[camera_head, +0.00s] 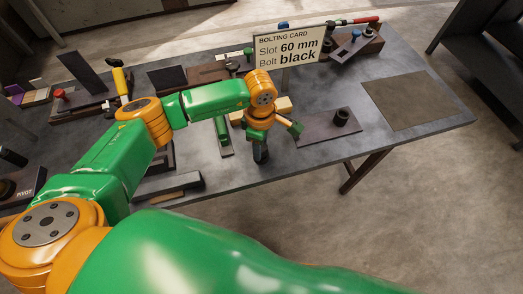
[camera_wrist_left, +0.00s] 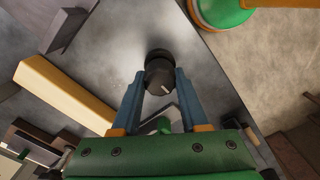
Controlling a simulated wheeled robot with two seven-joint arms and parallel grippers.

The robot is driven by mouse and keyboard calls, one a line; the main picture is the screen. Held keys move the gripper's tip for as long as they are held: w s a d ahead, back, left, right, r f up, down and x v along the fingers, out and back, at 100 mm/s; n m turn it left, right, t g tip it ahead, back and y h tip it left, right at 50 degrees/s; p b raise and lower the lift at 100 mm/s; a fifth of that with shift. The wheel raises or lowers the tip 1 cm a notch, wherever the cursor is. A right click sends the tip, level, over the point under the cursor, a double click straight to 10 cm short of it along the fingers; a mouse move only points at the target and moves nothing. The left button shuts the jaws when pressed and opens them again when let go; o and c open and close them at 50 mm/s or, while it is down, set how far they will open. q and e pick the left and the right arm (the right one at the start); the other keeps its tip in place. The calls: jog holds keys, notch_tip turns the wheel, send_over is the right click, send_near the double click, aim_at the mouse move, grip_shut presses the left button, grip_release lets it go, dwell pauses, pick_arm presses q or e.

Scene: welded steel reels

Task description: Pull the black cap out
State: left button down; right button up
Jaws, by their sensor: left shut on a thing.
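My left gripper (camera_head: 261,155) points down over the near part of the grey table in the head view. A darker round part shows just beyond the cap, and I cannot tell whether the two are joined. In the head view the cap cannot be made out clearly at the fingertips. My right gripper is not in view.
A sign (camera_head: 288,47) reads "Slot 60 mm, Bolt black". To the gripper's right lies a dark plate (camera_head: 318,130) with a black cylinder (camera_head: 342,117). A brown mat (camera_head: 405,100) lies bare at the table's right. Several fixtures stand along the back and left.

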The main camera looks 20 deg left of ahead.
pick_arm(q)
jog(key=shift+r, duration=0.1)
jog(key=shift+r+p, duration=1.7)
jog(key=shift+r, duration=0.75)
